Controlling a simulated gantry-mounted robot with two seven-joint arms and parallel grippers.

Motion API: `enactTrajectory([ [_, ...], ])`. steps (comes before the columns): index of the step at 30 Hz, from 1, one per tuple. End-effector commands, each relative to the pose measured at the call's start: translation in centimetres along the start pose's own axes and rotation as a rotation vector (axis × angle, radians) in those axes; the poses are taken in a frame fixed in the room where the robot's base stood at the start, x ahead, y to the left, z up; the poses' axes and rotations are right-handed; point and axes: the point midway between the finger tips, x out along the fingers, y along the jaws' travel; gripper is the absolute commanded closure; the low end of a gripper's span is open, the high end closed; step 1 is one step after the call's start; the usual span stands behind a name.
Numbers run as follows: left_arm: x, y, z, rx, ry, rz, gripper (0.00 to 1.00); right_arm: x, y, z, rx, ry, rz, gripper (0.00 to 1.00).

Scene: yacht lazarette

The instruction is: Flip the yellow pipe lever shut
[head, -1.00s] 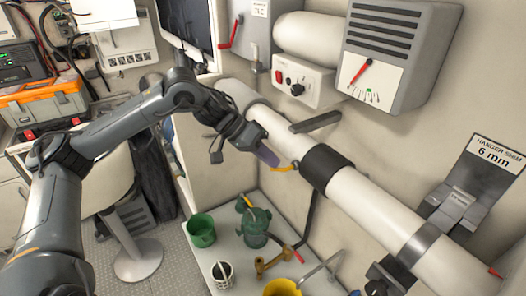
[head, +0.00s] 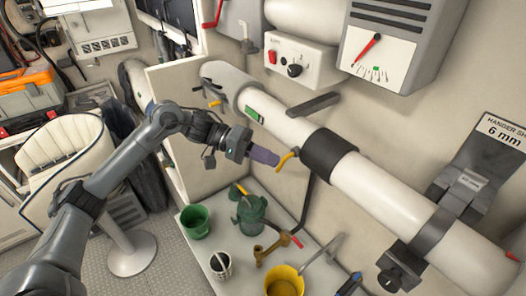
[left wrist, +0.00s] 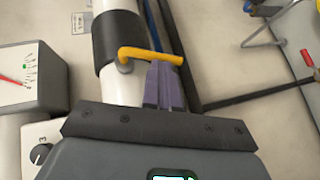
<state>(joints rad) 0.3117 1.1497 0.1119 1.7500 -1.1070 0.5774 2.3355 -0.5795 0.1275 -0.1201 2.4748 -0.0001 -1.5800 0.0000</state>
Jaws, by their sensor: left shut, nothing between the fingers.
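The yellow lever (head: 287,158) sits on the underside of the white pipe (head: 360,189), just left of the black band (head: 329,158). In the left wrist view the yellow lever (left wrist: 150,56) runs from the pipe out to the right, across the black band's edge. My left gripper (head: 275,158) is shut and empty, its purple fingertips close beside the lever. In the left wrist view the fingertips (left wrist: 165,68) end right at the lever's lower edge; whether they touch it I cannot tell. My right gripper is not in view.
Below the pipe, a white shelf (head: 225,287) holds a green bucket (head: 195,222), a green pump (head: 249,215), a brass fitting (head: 268,250) and a yellow bucket (head: 284,283). A dark bracket (head: 314,103) sticks out above the pipe. A grey gauge box (head: 400,45) hangs above.

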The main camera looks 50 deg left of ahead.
Motion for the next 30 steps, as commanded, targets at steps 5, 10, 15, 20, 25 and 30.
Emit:
enactTrajectory([
  [5,0.4,-0.2,0.2,-0.065,0.001,0.092,1.0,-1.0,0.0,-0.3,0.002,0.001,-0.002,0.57],
  [10,0.6,-0.4,0.4,-0.1,0.0,0.147,1.0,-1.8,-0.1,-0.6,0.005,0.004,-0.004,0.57],
  [15,0.8,-0.6,0.5,-0.117,0.002,0.173,1.0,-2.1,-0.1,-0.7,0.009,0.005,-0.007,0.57],
  [20,0.8,-0.7,0.6,-0.121,0.002,0.18,1.0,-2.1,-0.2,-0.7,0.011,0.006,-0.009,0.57],
  [25,0.8,-0.7,0.6,-0.121,0.002,0.179,1.0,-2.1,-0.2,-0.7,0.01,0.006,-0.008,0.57],
  [30,0.8,-0.7,0.6,-0.121,0.002,0.179,1.0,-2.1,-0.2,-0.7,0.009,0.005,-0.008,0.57],
])
